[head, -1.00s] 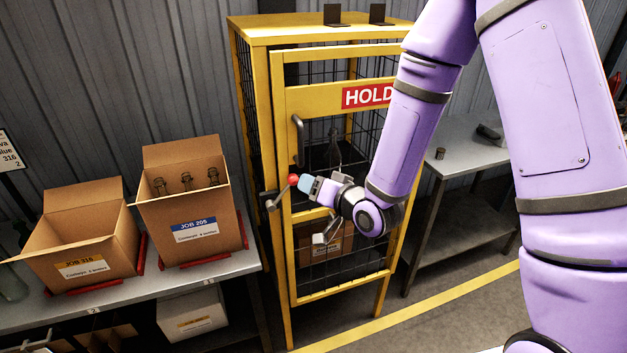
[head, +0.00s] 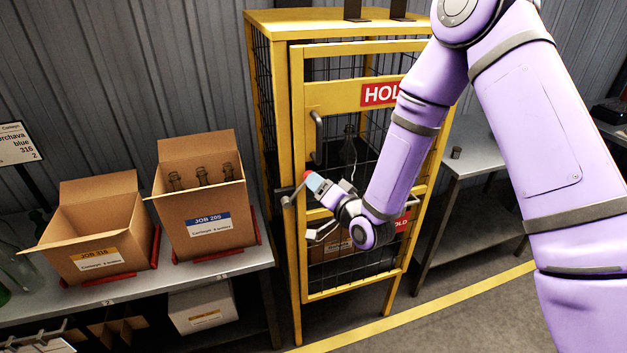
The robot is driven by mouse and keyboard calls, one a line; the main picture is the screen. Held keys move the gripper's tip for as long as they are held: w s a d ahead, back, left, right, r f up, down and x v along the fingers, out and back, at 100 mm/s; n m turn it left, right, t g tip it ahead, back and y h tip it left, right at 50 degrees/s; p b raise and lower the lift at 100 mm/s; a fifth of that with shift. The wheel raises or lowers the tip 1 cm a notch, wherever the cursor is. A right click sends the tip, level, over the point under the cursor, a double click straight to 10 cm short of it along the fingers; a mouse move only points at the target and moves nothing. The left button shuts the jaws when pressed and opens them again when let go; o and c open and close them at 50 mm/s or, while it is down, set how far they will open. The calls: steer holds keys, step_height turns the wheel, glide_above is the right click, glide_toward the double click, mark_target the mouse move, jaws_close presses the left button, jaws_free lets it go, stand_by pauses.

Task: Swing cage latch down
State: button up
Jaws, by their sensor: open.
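The yellow mesh cage (head: 345,27) stands at centre, its door (head: 297,240) facing me with a red HOLD sign (head: 378,94). The latch (head: 289,199) is a grey lever at the door's left edge. Its arm slants up and right to a red knob (head: 309,174). My gripper (head: 312,180) is open and right at the knob, coming from the lower right. Its fingertips are small and partly hidden, so I cannot tell whether they touch the knob or stand around it.
A grey door handle (head: 317,132) stands just above the latch. A dark bottle (head: 348,148) is behind the mesh. A bench (head: 255,259) with open cartons (head: 205,205) is at left; another table (head: 478,150) is at right. Floor is clear in front, with a yellow line (head: 440,300).

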mark_target(298, 190)
steer(key=shift+x, duration=1.7)
jaws_close()
